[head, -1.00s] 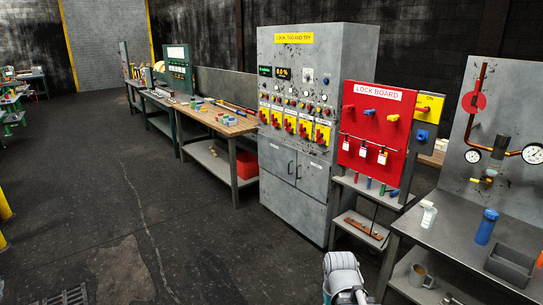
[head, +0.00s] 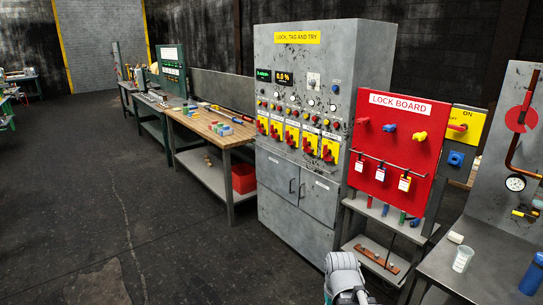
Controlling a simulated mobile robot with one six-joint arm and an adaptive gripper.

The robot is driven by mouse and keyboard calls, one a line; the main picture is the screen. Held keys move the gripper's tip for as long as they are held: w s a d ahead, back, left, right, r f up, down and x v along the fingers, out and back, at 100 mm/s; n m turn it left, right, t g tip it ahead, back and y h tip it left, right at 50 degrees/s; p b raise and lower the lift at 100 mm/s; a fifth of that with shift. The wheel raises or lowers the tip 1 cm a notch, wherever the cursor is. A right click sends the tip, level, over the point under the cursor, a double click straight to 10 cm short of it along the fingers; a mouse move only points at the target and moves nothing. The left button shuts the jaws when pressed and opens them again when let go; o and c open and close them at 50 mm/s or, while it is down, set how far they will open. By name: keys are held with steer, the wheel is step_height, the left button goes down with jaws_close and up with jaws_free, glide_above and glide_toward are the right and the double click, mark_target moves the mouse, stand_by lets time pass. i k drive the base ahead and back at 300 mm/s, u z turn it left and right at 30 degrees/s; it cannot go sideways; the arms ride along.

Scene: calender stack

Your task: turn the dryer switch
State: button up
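The grey control cabinet (head: 340,80) with the yellow sign "LOCK, TAG AND TRY" stands in the middle of the head view. A row of several yellow plates with red rotary switches (head: 292,136) runs across its front. Their small labels are too small to read, so I cannot tell which is the dryer switch. Above them are a small round dial switch (head: 313,82), several lamps and buttons, and two dark displays (head: 283,78). Part of my arm shows at the bottom edge, below the cabinet and apart from the switches. My gripper's fingers are not visible.
A red lock board (head: 378,190) with padlocks and tags stands right of the cabinet. A metal bench (head: 450,272) with a cup (head: 463,258) and blue bottle (head: 533,275) is at right. A wooden-topped workbench (head: 205,128) stands left. The floor (head: 170,240) left and front is clear.

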mark_target(258, 122)
steer(key=u, duration=0.15)
steer(key=i, duration=2.45)
steer(key=u, duration=0.15)
